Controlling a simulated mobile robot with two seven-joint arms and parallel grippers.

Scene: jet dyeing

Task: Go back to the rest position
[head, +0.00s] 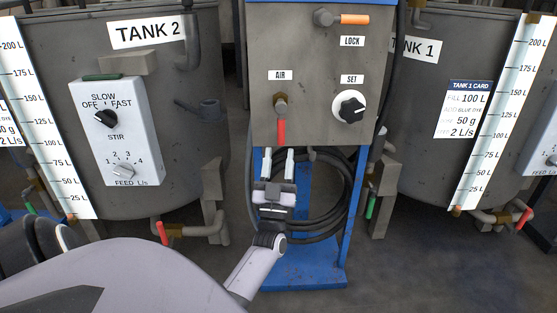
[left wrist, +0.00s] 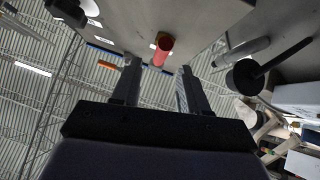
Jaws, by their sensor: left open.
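My left gripper (head: 277,162) is in front of the grey control box (head: 310,75), just below its red AIR lever (head: 281,131). The fingers point up and are apart with nothing between them. In the left wrist view the two open fingers (left wrist: 157,82) show with the red lever (left wrist: 163,50) beyond and between their tips; I cannot tell whether they touch it. The lever hangs down. My right gripper is not in view.
The box stands on a blue frame (head: 305,275) with coiled black hose (head: 340,200). TANK 2 (head: 190,75) is left with a white STIR and FEED panel (head: 118,130). TANK 1 (head: 420,90) is right. Red-handled valves (head: 162,232) jut out low. Dark floor (head: 400,280) is clear at front right.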

